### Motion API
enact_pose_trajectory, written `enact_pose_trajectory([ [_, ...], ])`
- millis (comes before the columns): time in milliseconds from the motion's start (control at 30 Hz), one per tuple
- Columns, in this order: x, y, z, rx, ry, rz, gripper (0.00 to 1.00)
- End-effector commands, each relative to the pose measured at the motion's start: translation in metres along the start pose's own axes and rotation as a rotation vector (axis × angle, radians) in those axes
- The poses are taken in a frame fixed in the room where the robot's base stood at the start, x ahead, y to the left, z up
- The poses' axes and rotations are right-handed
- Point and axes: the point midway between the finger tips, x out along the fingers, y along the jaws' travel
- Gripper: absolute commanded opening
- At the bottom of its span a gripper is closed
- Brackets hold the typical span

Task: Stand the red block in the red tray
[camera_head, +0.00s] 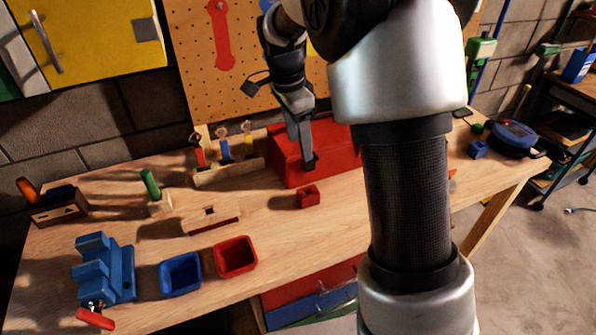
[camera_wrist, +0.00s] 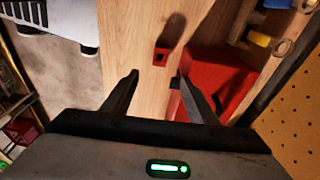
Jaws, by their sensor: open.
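The small red block (camera_head: 308,197) sits on the wooden workbench in front of the large red box; a dark hole shows in it. It also shows in the wrist view (camera_wrist: 161,56), beyond and between the fingertips. The red tray (camera_head: 236,257) is an open square tray near the bench's front edge, left of and nearer than the block; it looks empty. My gripper (camera_head: 307,162) is above the bench by the red box, behind the block in the head view. In the wrist view its fingers (camera_wrist: 157,77) are spread, with nothing between them.
The large red box (camera_head: 340,148) stands close to my gripper. A blue tray (camera_head: 180,274) sits left of the red tray, with a blue fixture (camera_head: 105,268) further left. A slotted wooden block (camera_head: 210,218) and tool rack (camera_head: 228,168) stand behind. Bench between block and red tray is clear.

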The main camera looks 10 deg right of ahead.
Motion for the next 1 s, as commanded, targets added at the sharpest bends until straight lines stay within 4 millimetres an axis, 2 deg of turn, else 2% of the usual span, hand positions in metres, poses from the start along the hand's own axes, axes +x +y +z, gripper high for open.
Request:
enact_pose_trajectory([
  [167, 0.019, -0.003, 0.000, 0.023, 0.003, 0.011, 0.53],
  [600, 0.109, -0.001, 0.000, 0.019, 0.002, 0.011, 0.53],
  [867, 0.129, -0.002, 0.000, 0.020, 0.002, 0.007, 0.53],
  [1000, 0.147, 0.000, 0.000, 0.018, 0.002, 0.011, 0.53],
])
